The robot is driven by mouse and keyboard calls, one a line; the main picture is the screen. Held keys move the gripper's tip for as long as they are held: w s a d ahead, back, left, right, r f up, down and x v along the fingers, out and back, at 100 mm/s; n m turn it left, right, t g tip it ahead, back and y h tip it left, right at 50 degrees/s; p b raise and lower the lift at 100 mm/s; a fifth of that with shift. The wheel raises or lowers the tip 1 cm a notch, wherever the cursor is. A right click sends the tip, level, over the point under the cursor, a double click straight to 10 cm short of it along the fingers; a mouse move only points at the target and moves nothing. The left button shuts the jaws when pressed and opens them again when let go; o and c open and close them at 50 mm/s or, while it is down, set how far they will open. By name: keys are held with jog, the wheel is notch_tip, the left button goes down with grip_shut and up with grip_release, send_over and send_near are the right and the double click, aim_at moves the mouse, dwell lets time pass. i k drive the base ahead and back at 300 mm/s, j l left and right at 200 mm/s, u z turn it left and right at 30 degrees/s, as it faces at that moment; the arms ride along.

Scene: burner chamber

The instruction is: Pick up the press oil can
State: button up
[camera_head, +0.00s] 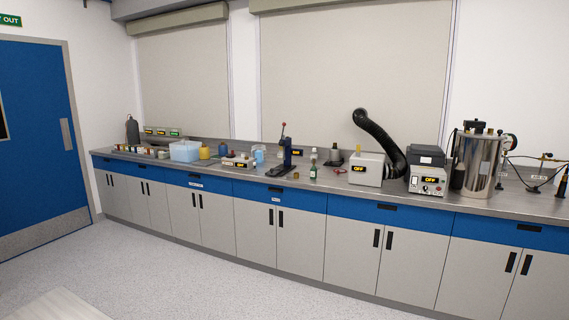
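A black press (284,156) with a raised lever stands on the long metal bench at the middle. Small vessels stand near it, too small to tell surely which is the press oil can. A dark, cone-shaped vessel (334,157) stands further right, towards the wall. All seem upright. My gripper is not in view.
The bench (225,167) runs along the wall over closed cabinets. A white box (366,170) with a black hose (377,135), a control unit (427,178) and a steel vessel (477,163) stand right. The floor (190,270) before the cabinets is clear. A blue door (35,130) is left.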

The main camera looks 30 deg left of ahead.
aim_at(313, 171)
jog(key=i+j+u, duration=0.15)
jog(key=i, duration=0.35)
jog(key=i+j+u, duration=0.2)
jog(key=i, duration=0.3)
jog(key=i+u, duration=0.15)
jog(key=i, duration=0.4)
jog(key=i+u, duration=0.15)
jog(key=i, duration=0.35)
jog(key=i+l+u, duration=0.2)
jog(key=i, duration=0.3)
jog(key=i+l+u, duration=0.15)
jog(key=i, duration=0.4)
jog(key=i+l+u, duration=0.15)
jog(key=i, duration=0.35)
jog(key=i+l+u, duration=0.85)
jog(key=i+l, duration=0.25)
jog(key=l, duration=0.15)
jog(key=i+l, duration=0.15)
jog(key=l, duration=0.1)
